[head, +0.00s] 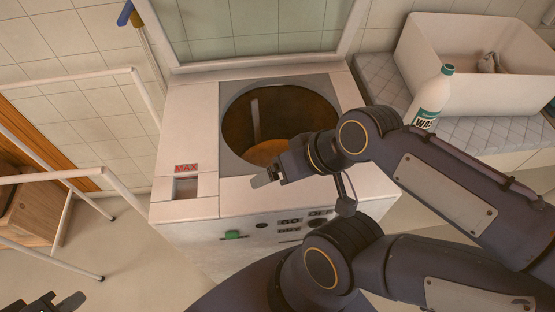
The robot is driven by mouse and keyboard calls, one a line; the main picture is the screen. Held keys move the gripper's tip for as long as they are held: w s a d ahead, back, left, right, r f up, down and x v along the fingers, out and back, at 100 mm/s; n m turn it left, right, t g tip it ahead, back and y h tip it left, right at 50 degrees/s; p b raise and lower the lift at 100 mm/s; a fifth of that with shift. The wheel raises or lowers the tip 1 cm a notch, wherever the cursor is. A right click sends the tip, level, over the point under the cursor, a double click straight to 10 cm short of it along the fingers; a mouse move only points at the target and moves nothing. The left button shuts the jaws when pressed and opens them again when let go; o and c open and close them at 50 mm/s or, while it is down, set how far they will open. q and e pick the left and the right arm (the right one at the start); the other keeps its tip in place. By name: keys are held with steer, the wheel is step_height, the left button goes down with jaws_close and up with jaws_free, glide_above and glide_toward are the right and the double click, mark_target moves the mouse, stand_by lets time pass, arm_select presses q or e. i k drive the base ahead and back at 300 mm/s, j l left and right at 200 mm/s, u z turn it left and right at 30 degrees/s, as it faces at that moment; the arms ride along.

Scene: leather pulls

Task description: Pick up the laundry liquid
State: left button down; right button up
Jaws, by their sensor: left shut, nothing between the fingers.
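The laundry liquid (433,93) is a white bottle with a teal cap and a label whose visible letters read "WAS". It stands on a quilted grey surface at the upper right. My arm hides its lower part.
A white top-loading washer (190,140) with a raised lid (250,30) and open drum stands in the middle. A white basin (480,100) is right of the bottle, close to it. A white rail frame (70,178) stands at the left. The floor between rail and washer is clear.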

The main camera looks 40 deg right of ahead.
mark_target(432, 95)
steer(key=j+z, duration=0.1)
steer(key=z, duration=0.4)
steer(key=j+z, duration=0.1)
steer(key=z, duration=0.35)
steer(key=k+j+z, duration=0.1)
steer(key=z, duration=0.9)
steer(key=k+j+z, duration=0.1)
steer(key=z, duration=0.35)
steer(key=j+u, duration=0.1)
steer(key=u, duration=0.85)
